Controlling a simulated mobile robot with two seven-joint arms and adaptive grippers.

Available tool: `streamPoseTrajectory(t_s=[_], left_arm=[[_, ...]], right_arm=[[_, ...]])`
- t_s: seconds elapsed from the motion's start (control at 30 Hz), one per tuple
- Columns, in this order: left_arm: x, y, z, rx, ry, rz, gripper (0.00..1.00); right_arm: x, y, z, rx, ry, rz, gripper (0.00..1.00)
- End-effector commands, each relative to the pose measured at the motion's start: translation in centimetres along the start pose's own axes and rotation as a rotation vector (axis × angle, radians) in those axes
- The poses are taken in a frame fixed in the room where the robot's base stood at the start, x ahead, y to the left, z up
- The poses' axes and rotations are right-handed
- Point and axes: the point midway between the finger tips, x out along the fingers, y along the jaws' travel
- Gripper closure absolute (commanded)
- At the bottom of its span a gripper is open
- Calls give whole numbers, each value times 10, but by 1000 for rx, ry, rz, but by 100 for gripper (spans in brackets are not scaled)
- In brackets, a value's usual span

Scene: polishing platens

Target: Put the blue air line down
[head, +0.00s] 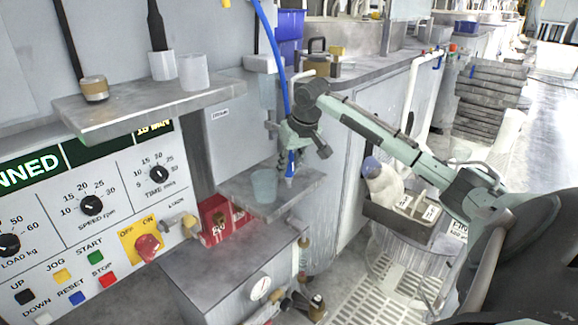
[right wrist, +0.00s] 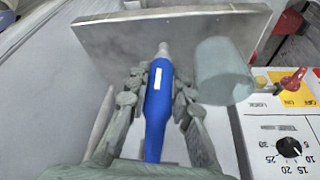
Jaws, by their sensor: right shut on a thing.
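The blue air line (head: 272,42) hangs from above in the head view and runs down into my right gripper (head: 290,158). In the right wrist view its blue body (right wrist: 157,112) lies between the fingers of the gripper (right wrist: 158,82), which are shut on it. Its pale nozzle tip points at a small grey shelf (head: 298,186). The tip appears just above the shelf; I cannot tell whether it touches. My left gripper is not in view.
A translucent cup (head: 264,186) stands on the small shelf, close beside the nozzle. A red box (head: 213,214) sits below. A higher shelf (head: 130,109) at left holds a brush, a jar and a cup. A control panel (head: 120,205) is lower left.

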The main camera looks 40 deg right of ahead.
Motion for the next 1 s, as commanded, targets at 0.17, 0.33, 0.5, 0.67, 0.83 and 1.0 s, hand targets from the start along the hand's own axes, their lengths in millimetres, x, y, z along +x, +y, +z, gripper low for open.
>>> streamPoseTrajectory(t_s=[0.17,0.33,0.5,0.67,0.83,1.0], left_arm=[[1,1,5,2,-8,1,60],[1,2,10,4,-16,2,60],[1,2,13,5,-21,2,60],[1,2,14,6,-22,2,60],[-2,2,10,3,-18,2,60],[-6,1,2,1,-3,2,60]], right_arm=[[2,0,1,0,0,0,100],[2,0,1,0,0,0,70],[2,0,1,0,0,0,70],[-8,1,-1,-1,2,1,70],[-41,1,-2,-2,4,3,70],[-78,0,-1,-3,4,2,70]])
